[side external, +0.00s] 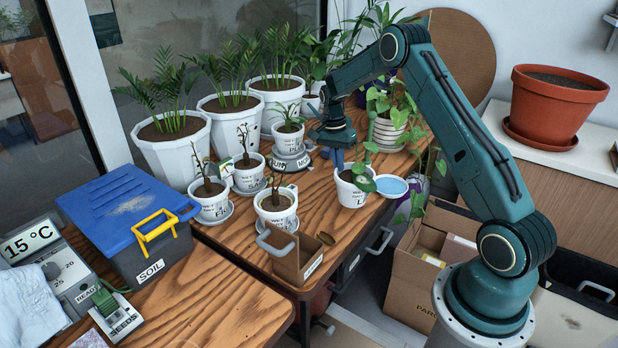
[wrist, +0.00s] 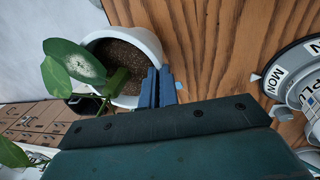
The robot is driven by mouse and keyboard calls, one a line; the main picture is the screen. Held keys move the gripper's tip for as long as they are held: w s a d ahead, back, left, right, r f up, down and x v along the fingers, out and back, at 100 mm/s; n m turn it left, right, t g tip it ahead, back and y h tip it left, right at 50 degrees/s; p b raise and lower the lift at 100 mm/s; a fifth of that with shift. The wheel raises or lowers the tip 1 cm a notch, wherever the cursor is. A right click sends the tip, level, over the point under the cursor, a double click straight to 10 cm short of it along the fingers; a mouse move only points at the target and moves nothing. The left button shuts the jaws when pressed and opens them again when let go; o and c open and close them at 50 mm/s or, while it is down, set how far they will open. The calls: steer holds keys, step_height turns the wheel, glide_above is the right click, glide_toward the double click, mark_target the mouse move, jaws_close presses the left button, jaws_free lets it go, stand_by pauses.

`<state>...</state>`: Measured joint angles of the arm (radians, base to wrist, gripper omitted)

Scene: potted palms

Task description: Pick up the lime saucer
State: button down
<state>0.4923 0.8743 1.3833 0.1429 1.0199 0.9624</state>
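I cannot make out a lime-coloured saucer in either view. A light blue saucer (side external: 391,186) lies at the table's right edge, just right of a small white pot (side external: 352,192) with a leafy plant. My gripper (side external: 338,158) points down over the back left rim of that pot. In the wrist view its blue fingers (wrist: 159,86) are close together and overlap the rim of the white pot (wrist: 150,45). I see nothing held between them. Whether they touch the rim is unclear.
Small pots on grey saucers (side external: 214,206) stand left of my gripper. Large white pots with palms (side external: 172,148) line the back. A cardboard-coloured caddy (side external: 298,258) sits at the front edge. A stacked round labelled stand (side external: 290,162) is close by on the left.

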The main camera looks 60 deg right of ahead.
steer(key=shift+f, duration=1.9)
steer(key=c, duration=1.7)
jaws_free()
steer(key=shift+f, duration=0.1)
steer(key=shift+f, duration=0.1)
steer(key=r, duration=0.4)
steer(key=w+r, duration=0.1)
steer(key=r, duration=0.4)
steer(key=w+r, duration=0.1)
steer(key=r, duration=0.3)
steer(key=shift+w+r, duration=0.1)
steer(key=shift+r, duration=0.25)
